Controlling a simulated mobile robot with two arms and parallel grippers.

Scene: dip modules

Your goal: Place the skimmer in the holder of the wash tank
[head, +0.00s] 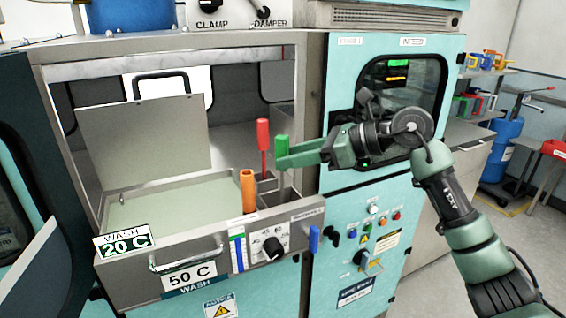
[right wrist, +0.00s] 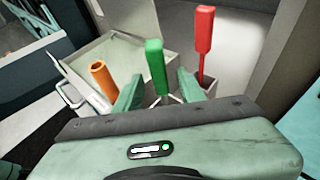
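A green-handled tool (head: 282,147), which seems to be the skimmer, stands upright at the holder (head: 291,192) in the right end of the wash tank (head: 150,205). Its lower end is hidden inside. My right gripper (head: 290,158) reaches in from the right at the handle. In the right wrist view, the green handle (right wrist: 155,66) shows between the two fingers, with gaps on both sides, so the gripper looks open. A red-handled tool (head: 263,136) and an orange handle (head: 248,190) stand close by at the tank. My left gripper is not in view.
The tank's front carries a bar handle (head: 188,258), a dial (head: 272,247) and a blue tab (head: 314,239). A raised panel (head: 145,135) stands behind the tank. The teal cabinet (head: 345,220) borders it on the right.

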